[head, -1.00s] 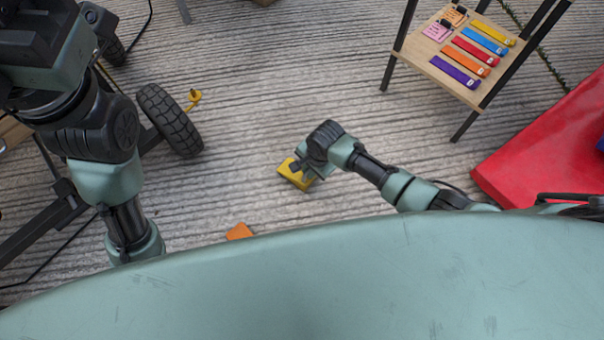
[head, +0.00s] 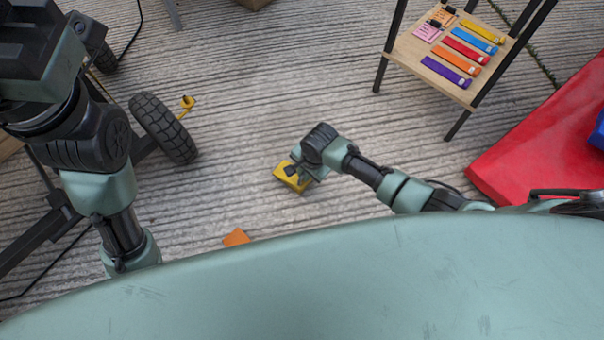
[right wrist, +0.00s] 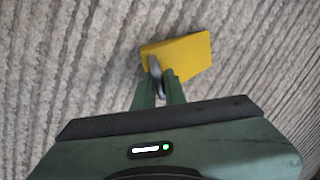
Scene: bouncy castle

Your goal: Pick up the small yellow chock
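The small yellow chock (head: 284,179) is a yellow block low over the grooved ground, left of my right gripper (head: 295,171). In the right wrist view the chock (right wrist: 190,56) lies at the tips of my right gripper (right wrist: 160,84). The two green fingers stand close together, and a grey piece between them overlaps the chock's near edge. I cannot tell whether the fingers are closed on the chock or only beside it. I also cannot tell whether the chock touches the ground. My left arm shows at the left, but its gripper does not show.
An orange object (head: 236,237) lies below left of the chock. A black wheel (head: 163,128) with a small yellow item (head: 187,103) beside it stands at the left. A wooden shelf (head: 417,58) with colored bars stands at upper right, near a red mat (head: 540,135). Ground above the chock is clear.

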